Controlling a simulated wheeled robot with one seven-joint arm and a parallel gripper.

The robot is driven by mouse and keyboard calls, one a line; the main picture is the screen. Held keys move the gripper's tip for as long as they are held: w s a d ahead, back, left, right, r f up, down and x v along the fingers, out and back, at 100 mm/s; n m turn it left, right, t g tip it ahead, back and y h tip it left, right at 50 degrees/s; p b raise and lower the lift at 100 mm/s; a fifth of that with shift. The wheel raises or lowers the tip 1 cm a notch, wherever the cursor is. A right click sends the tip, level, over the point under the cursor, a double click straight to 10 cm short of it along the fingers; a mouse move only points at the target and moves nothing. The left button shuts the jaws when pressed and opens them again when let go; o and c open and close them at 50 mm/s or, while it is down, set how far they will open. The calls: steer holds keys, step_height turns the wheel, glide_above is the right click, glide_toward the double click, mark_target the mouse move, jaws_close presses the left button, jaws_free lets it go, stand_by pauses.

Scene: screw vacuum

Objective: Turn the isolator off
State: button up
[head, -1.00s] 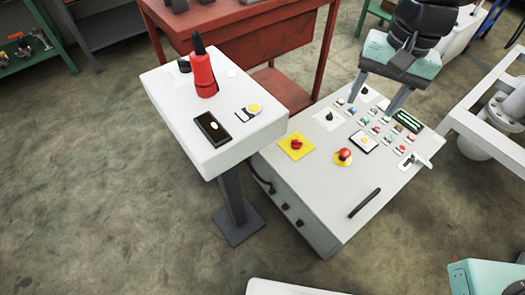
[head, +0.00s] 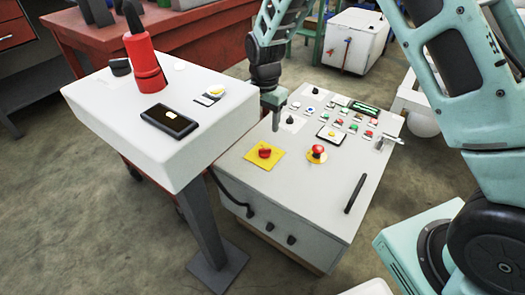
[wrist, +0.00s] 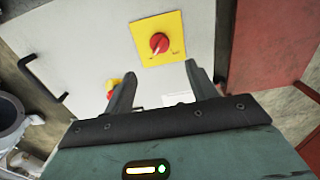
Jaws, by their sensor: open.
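The isolator is a red rotary knob (head: 265,153) on a yellow square plate (head: 277,163), on the top of the grey control cabinet (head: 313,212). In the wrist view the red knob (wrist: 159,43) shows a white pointer line slanting down to the left on its yellow plate (wrist: 177,56), a little beyond my fingertips. My gripper (wrist: 158,78) is open with nothing between its fingers. In the head view my gripper (head: 275,115) points down above the cabinet top, just behind the knob and apart from it.
A red mushroom button (head: 317,151) on a yellow base sits right of the isolator. Rows of small buttons (head: 352,122) and a black handle (head: 356,193) are also on the cabinet.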

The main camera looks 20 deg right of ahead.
mark_target(265, 149)
step_height(265, 149, down, 12)
steer(key=b, duration=0.3)
steer(key=shift+r, duration=0.2)
steer(key=c, duration=1)
